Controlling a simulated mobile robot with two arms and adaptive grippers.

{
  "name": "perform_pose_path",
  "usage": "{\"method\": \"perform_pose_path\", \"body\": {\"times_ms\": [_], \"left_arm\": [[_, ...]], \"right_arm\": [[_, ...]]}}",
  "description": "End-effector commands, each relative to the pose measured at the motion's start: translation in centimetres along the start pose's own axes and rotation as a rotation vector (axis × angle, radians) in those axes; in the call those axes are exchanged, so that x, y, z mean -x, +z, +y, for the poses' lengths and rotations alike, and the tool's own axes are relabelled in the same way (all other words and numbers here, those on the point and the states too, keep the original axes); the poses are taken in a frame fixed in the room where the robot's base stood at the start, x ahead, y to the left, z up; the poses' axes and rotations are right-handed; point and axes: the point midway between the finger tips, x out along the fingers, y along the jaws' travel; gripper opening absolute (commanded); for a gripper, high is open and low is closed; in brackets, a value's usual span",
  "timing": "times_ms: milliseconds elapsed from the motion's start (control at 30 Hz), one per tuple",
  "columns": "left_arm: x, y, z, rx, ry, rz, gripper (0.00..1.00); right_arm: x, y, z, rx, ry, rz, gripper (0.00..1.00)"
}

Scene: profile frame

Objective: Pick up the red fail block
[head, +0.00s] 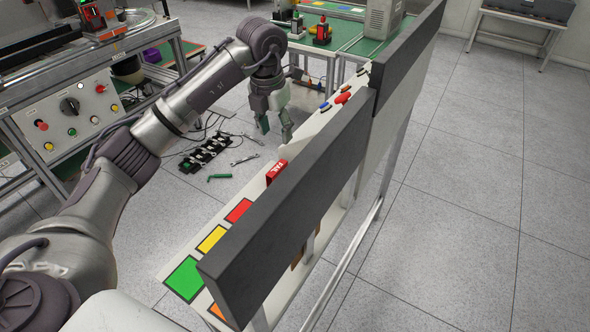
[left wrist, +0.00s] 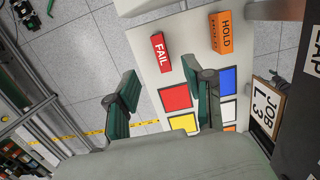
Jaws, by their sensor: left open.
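The red fail block (head: 276,172) lies on the white frame top, partly hidden by the dark upright panel in the head view. It also shows in the left wrist view (left wrist: 159,52) with white FAIL lettering, ahead of the fingers. My left gripper (head: 276,128) is open and empty, pointing down behind the block in the head view. In the left wrist view my left gripper (left wrist: 160,80) has its two fingers spread wide, with the block beyond the gap between them. My right gripper is out of view.
An orange HOLD block (left wrist: 227,32) stands right of the fail block. Coloured squares, including a red one (head: 239,210) and a green one (head: 185,278), mark the white top. The dark panel (head: 290,215) rises along its right edge. A control bench (head: 70,110) stands left.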

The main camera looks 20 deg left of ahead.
Motion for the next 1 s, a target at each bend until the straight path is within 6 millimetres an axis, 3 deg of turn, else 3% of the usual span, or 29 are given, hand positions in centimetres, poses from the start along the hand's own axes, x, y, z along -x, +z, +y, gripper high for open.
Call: {"method": "perform_pose_path", "body": {"times_ms": [333,633,767,1000], "left_arm": [[-6.3,-0.1,-0.1,0.001,-0.002,0.006,0.52],[-8.8,-0.4,-0.1,-0.001,-0.001,0.004,0.52],[-10.6,-0.8,-0.3,0.001,-0.001,0.007,0.52],[-13.1,-0.8,-0.2,0.000,-0.001,0.003,0.52]], "right_arm": [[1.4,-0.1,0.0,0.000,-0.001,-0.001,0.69],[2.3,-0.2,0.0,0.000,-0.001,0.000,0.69],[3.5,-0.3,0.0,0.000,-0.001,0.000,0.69],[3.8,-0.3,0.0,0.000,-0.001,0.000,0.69]]}}
